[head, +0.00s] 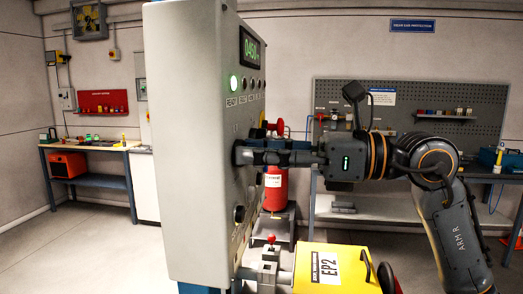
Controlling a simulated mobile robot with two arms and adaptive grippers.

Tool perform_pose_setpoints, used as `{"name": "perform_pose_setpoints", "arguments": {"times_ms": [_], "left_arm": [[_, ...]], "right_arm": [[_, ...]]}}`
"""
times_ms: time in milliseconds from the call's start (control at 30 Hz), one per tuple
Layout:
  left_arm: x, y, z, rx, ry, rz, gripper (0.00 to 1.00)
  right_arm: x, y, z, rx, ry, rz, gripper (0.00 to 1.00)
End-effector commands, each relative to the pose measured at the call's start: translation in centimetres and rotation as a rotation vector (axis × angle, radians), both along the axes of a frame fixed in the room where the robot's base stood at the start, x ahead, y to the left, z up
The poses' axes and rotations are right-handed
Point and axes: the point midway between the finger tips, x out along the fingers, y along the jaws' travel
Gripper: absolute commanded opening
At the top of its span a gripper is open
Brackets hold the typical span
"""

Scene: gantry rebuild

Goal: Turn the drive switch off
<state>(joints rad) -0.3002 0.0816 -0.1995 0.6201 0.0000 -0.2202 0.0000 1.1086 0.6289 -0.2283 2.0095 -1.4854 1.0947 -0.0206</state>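A grey control cabinet (190,130) stands upright in the middle left, its control face turned to the right and seen at a steep angle. My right gripper (246,156) comes in from the right, and its fingertips reach a dark round control on that face. The fingers are seen side-on and cover most of this control, so I cannot tell whether they grip it. A second black knob (240,213) sits lower on the face, clear of the gripper. I cannot read which control is the drive switch. My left gripper is not in view.
A red cylinder (275,190) stands behind the gripper. A workbench with a pegboard (460,95) is at the back right. Open floor (80,245) lies left.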

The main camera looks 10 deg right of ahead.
Motion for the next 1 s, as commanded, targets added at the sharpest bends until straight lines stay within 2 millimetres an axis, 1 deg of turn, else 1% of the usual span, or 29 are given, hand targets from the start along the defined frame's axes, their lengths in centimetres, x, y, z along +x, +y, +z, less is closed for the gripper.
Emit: {"name": "perform_pose_setpoints", "arguments": {"times_ms": [267, 467, 667, 1000], "left_arm": [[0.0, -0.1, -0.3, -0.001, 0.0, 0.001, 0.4], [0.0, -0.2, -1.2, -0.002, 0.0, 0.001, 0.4], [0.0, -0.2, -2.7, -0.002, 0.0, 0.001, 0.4], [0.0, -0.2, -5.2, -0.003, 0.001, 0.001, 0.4]], "right_arm": [[0.0, 0.0, -0.1, -0.007, -0.016, 0.0, 0.06], [0.0, 0.0, -0.2, -0.037, -0.089, -0.001, 0.06], [-0.1, 0.0, -0.4, -0.096, -0.227, -0.001, 0.06], [-0.2, 0.1, -0.4, -0.218, -0.522, -0.001, 0.06]]}}
